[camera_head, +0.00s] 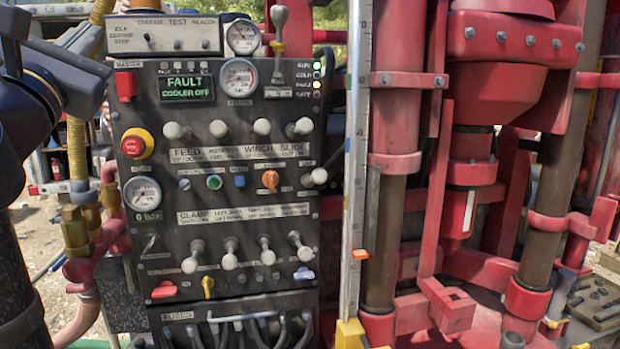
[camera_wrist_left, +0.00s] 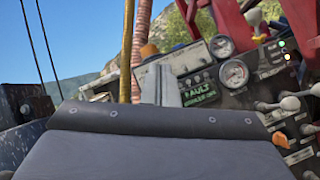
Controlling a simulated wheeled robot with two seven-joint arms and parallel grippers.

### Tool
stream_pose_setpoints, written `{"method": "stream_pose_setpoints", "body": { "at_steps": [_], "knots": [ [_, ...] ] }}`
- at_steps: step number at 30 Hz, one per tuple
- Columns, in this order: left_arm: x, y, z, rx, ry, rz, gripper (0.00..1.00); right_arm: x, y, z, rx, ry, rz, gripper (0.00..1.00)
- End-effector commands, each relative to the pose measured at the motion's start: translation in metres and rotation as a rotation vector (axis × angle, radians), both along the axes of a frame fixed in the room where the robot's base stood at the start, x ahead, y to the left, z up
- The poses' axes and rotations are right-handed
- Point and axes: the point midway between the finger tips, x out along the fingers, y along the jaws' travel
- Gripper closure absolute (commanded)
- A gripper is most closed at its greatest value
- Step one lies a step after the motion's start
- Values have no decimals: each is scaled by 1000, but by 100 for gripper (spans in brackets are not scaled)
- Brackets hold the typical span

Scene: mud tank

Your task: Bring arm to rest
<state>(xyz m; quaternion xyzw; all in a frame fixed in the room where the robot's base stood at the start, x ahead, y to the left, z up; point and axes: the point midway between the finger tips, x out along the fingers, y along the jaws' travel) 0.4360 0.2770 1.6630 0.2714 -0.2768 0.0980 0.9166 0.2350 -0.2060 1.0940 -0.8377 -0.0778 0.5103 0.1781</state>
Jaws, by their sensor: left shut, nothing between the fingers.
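My left arm (camera_head: 60,85) comes in along the left edge of the head view, dark blue and black, beside the left side of the control panel. In the left wrist view the fingers of my left gripper (camera_wrist_left: 169,86) point up and away from the dark padded wrist cover. They are shut with nothing held, and appear in front of the control panel (camera_wrist_left: 205,75). I cannot tell the gap between them and the panel. My right arm and right gripper are in neither view.
The black control panel (camera_head: 235,190) carries levers, gauges, knobs and a green display (camera_head: 187,87) reading "FAULT COOLER OFF". Hoses and brass fittings (camera_head: 75,225) run close on the left. The red drill rig (camera_head: 490,150) fills the right.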

Motion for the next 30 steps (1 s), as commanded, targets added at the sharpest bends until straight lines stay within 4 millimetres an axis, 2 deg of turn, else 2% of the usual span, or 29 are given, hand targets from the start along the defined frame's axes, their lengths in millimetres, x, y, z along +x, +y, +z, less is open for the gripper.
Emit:
{"method": "stream_pose_setpoints", "body": {
  "at_steps": [5, 8, 14, 17, 20, 21, 23, 24, 27, 30],
  "knots": [
    [1, -15, -31, 198, 72, 31, 100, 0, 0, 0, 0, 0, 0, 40],
    [2, -24, -57, 340, 125, 48, 100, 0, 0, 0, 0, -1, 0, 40],
    [-1, -43, -130, 693, 252, 64, 100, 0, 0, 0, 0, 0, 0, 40],
    [-8, -53, -182, 914, 329, 51, 100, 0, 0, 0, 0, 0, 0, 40],
    [-23, -60, -251, 1180, 415, 8, 100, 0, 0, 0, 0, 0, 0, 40],
    [-31, -62, -281, 1290, 447, -19, 100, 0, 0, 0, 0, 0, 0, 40],
    [-47, -65, -324, 1448, 487, -74, 100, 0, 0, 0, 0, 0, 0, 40],
    [-58, -66, -353, 1547, 510, -115, 100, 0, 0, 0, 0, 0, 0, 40],
    [-92, -68, -421, 1777, 549, -246, 100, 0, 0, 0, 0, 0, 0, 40],
    [-129, -69, -480, 1966, 561, -393, 100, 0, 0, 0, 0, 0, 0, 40]
  ]
}}
